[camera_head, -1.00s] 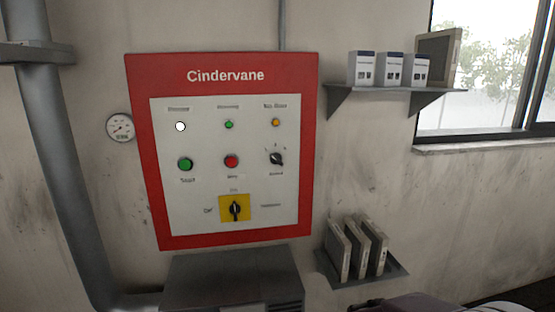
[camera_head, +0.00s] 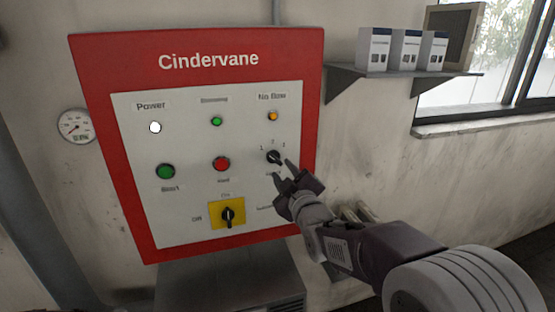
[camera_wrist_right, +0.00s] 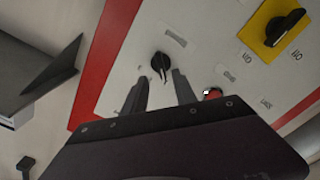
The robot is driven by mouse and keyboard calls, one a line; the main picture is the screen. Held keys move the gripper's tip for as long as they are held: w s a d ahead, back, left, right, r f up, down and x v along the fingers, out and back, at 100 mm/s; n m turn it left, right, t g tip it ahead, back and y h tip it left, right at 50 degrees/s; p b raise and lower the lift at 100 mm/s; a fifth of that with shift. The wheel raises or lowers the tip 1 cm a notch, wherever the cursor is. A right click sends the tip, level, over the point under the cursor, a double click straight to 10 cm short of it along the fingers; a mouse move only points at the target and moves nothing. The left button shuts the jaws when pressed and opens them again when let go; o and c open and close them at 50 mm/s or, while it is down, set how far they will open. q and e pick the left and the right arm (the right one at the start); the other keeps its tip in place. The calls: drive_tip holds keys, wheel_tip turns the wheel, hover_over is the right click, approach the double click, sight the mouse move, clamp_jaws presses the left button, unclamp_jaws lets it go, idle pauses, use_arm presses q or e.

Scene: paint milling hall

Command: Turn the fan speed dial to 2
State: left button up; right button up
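The fan speed dial (camera_head: 274,157) is a small black knob at the right of the red-framed Cindervane panel (camera_head: 82,90), with marks 1, 2 and 3 above it. In the right wrist view the dial (camera_wrist_right: 161,62) shows just beyond the fingertips. My right gripper (camera_head: 284,170) is in front of the panel, its two fingers spread, just below and right of the dial. In the wrist view the right gripper (camera_wrist_right: 158,82) is open and empty, its fingers either side of the dial's lower end. Contact cannot be told. My left gripper is not in view.
Near the dial are a red button (camera_head: 221,164), a green button (camera_head: 165,172), an amber lamp (camera_head: 272,116) and a yellow-plated black switch (camera_head: 228,214). A shelf (camera_head: 400,76) with boxes is at upper right. A grey cabinet (camera_head: 225,280) stands below the panel.

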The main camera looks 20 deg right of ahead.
sight(275, 161)
drive_tip(key=w, duration=0.2)
drive_tip(key=w+p, duration=0.1)
drive_tip(key=w, duration=0.2)
drive_tip(key=shift+w+a+f, duration=0.15)
drive_tip(key=shift+w, duration=0.2)
drive_tip(key=shift+w, duration=0.2)
clamp_jaws()
drive_tip(key=shift+f, duration=0.1)
